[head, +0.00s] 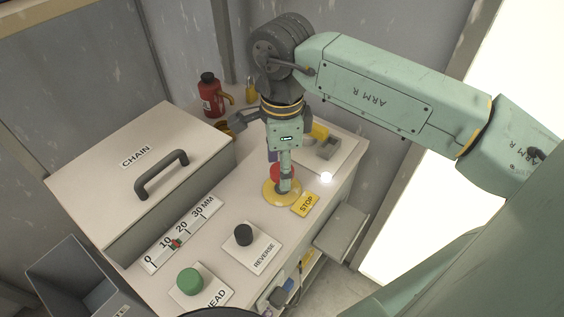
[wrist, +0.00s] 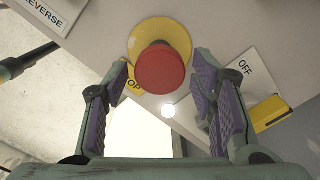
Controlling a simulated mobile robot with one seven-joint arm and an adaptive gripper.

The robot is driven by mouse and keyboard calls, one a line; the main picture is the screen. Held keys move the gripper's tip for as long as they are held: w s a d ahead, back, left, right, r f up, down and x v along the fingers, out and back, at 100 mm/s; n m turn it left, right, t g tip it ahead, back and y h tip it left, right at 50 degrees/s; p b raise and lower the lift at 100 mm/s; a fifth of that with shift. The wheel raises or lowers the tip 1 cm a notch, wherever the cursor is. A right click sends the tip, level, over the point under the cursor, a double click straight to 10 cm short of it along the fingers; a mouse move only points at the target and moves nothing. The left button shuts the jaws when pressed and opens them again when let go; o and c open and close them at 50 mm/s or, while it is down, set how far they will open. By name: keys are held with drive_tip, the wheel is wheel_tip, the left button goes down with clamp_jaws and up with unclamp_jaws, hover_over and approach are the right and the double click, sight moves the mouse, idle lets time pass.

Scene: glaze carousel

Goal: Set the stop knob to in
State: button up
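The red stop knob (head: 275,172) sits on a round yellow base (head: 271,196), beside a yellow STOP label (head: 306,204). In the wrist view, the knob (wrist: 160,70) shows as a red mushroom head standing out from its yellow base (wrist: 150,34). My gripper (head: 286,184) points down at the knob and partly hides it in the head view. In the wrist view, my gripper (wrist: 160,64) is open, with a finger on each side of the knob and visible gaps. I cannot tell how far the knob is pressed.
The black REVERSE knob (head: 243,235) and a green button (head: 190,281) stand nearer on the panel. A CHAIN cover with a handle (head: 161,174) and a millimetre scale (head: 181,234) are at left. A yellow-handled OFF switch (wrist: 270,113) and a small white light (head: 326,178) are close by.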

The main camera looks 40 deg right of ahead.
clamp_jaws()
idle(0.4)
